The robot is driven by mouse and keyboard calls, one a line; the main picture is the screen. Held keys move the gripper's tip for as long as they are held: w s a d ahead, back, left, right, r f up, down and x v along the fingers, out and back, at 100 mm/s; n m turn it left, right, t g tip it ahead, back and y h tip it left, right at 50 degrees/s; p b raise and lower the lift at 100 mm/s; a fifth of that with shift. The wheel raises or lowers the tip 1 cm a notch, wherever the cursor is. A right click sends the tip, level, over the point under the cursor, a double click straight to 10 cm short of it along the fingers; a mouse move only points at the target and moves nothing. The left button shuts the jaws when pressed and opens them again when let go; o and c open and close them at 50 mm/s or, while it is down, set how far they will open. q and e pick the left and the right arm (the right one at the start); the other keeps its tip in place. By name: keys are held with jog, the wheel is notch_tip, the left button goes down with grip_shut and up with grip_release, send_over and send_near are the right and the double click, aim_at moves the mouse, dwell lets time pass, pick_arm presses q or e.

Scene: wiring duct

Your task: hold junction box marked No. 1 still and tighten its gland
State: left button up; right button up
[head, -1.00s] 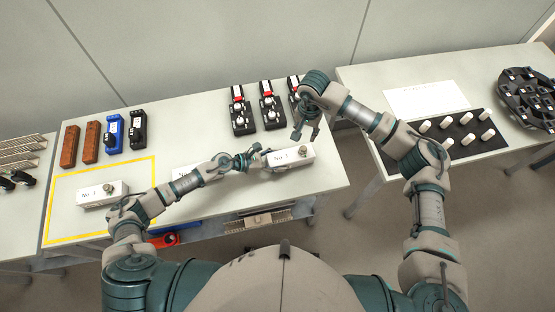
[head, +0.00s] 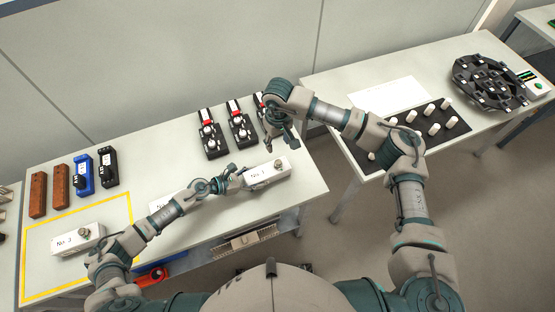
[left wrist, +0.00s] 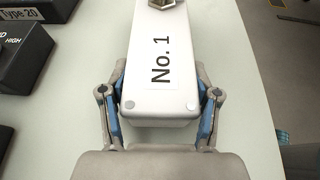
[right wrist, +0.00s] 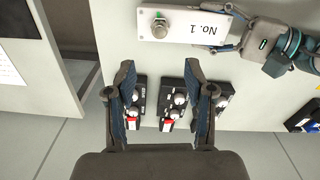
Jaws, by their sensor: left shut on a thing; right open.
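The white junction box marked No. 1 (head: 266,181) lies near the right end of the table. Its label reads clearly in the left wrist view (left wrist: 160,85). My left gripper (head: 236,179) is shut on the near end of the box, one finger on each long side. The metal gland (right wrist: 159,28) sits on top at the other end of the box and is only partly seen in the left wrist view (left wrist: 167,4). My right gripper (right wrist: 163,85) is open and empty, above the table and apart from the gland.
Black devices with red and white parts (head: 239,127) stand behind the box. Another white box (head: 78,238) lies inside the yellow outline at left, by brown, blue and black blocks (head: 83,175). A second table at right holds a black mat with white pegs (head: 432,130).

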aim_at(278, 161)
jog(key=shift+n, duration=0.3)
notch_tip(278, 161, down, 12)
jog(key=shift+r, duration=0.1)
grip_shut()
